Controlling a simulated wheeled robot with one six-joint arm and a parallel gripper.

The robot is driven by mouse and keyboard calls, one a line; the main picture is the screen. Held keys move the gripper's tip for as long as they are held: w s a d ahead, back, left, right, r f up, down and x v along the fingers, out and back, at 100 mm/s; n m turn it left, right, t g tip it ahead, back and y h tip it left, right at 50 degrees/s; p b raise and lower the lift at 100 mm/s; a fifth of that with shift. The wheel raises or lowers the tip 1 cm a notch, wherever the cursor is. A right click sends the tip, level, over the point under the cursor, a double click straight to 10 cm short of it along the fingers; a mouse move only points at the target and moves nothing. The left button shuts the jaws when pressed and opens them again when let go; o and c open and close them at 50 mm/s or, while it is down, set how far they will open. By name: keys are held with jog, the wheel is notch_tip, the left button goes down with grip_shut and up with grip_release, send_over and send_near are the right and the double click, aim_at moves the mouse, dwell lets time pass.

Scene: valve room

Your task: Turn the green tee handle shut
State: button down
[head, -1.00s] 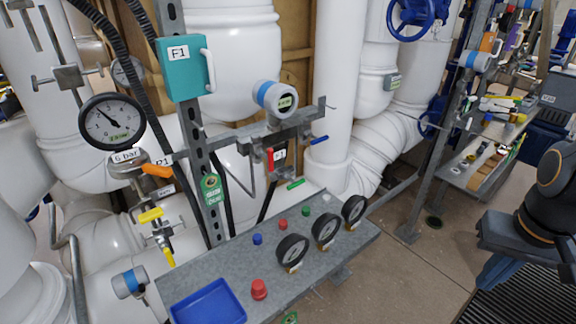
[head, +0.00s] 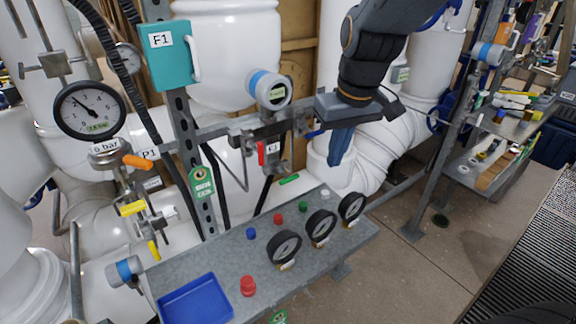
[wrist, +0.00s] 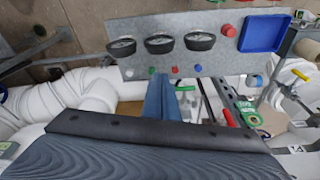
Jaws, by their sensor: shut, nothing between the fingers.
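The green tee handle (head: 289,179) is a small bar low beneath the valve manifold, slanting slightly up to the right in the head view. In the wrist view the green handle (wrist: 186,88) lies just right of my fingers. My gripper (head: 336,162) points down with its blue fingers closed together and empty. It appears right of the green handle and a little higher in the head view. The wrist view shows the closed fingers (wrist: 163,82) close beside the handle; I cannot tell whether they touch it.
A red handle (head: 261,153) and a blue handle (head: 314,133) sit on the manifold nearby. The grey shelf (head: 235,262) in front holds gauges (head: 321,228), coloured knobs and a blue tray (head: 195,301). White pipes stand behind. Open floor (head: 385,270) lies right of the shelf.

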jog(key=w+a+r+n, duration=0.3)
jog(key=a+r, duration=0.3)
jog(key=r, duration=0.1)
jog(key=p, duration=0.3)
send_over(294, 175)
jog(key=s+d+f+x, duration=0.1)
jog(key=s+x, duration=0.2)
jog(key=x, duration=0.9)
jog(key=shift+s+d+f+y, duration=0.15)
jog(key=shift+d+f+y, duration=0.1)
jog(key=shift+f+y, duration=0.25)
